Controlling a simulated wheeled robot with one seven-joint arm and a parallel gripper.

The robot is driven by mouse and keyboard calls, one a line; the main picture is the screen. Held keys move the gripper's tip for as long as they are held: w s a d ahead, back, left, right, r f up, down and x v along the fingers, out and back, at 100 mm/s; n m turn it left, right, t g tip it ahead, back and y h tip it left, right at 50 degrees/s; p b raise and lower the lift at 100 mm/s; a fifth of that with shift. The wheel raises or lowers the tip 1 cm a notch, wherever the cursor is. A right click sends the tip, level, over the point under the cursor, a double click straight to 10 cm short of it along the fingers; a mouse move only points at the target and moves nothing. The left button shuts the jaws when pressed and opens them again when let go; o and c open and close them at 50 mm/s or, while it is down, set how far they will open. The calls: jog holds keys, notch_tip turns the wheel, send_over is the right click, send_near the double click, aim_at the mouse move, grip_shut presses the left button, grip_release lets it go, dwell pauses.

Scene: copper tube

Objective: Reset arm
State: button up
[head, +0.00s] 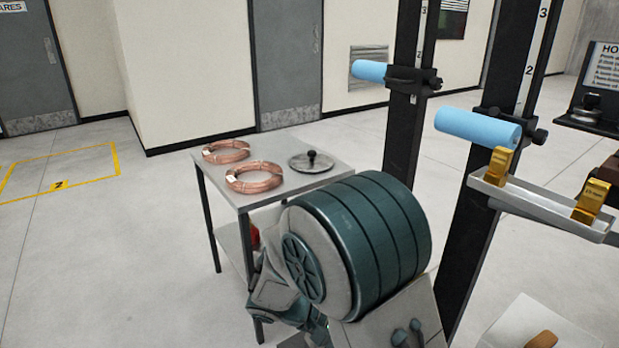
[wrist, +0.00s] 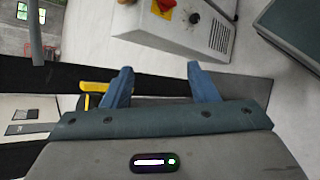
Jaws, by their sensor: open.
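My gripper (wrist: 160,84) shows in the wrist view with its two blue fingers wide apart and nothing between them. Beyond the fingertips are a dark beam and pale floor. In the head view my arm's large teal joint fills the lower middle, and the gripper cannot be made out there. Two copper tube coils, one behind (head: 226,151) and one in front (head: 254,177), lie flat on a grey table (head: 318,181), apart from my arm in the picture. A round metal disc with a black knob (head: 314,162) lies beside them.
A tray with gold blocks (head: 540,203) is at the right. The wrist view shows a grey box with a red knob (wrist: 194,18). Open floor lies left.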

jog(key=s+d+r+m+t+y+p, duration=0.1)
jog(key=s+d+r+m+y+p, duration=0.1)
jog(key=r+y+p, duration=0.4)
jog(key=s+d+r+m+t+y+p, duration=0.1)
jog(key=s+r+m+y+p, duration=0.4)
jog(key=r, duration=1.2)
jog(key=s+d+y+p, duration=0.1)
jog(key=s, duration=0.1)
jog(key=shift+s+d+t+p, duration=0.2)
jog(key=shift+s+t+p, duration=0.1)
jog(key=shift+p, duration=0.05)
